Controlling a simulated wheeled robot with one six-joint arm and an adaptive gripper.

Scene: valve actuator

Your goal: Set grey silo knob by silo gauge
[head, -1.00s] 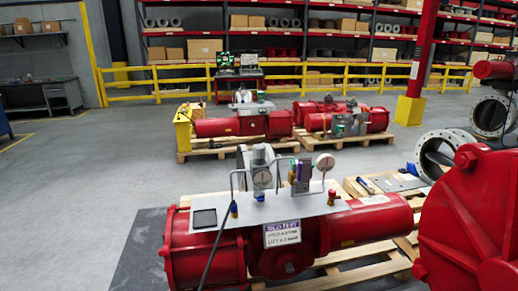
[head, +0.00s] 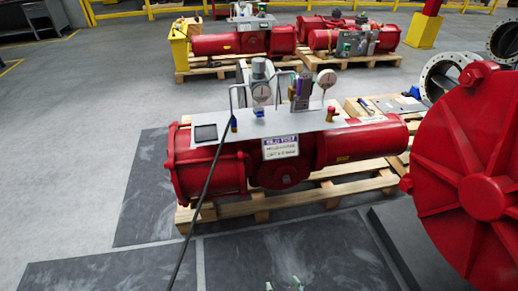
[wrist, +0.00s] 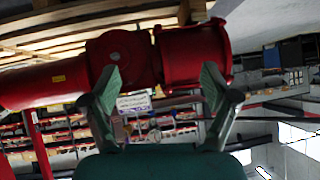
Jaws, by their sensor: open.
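A red actuator (head: 350,145) lies on a wooden pallet with a grey plate (head: 290,123) on top. On the plate stands a regulator with a grey knob (head: 259,68) above a round dial gauge (head: 261,92). A second gauge (head: 327,78) stands to its right; I cannot tell which is the silo gauge, and the dials are too small to read. My gripper (wrist: 160,74) is open and empty in the wrist view, with the red actuator (wrist: 130,60) appearing upside down beyond it. Small green tips, probably my gripper, show at the head view's bottom edge, well apart from the knob.
A label sign (head: 280,147) hangs on the actuator's front. A black tablet (head: 205,133) and a dark hose (head: 200,205) are at its left. A large red ribbed housing (head: 480,190) stands at the right. Dark floor mats (head: 290,260) in front are clear.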

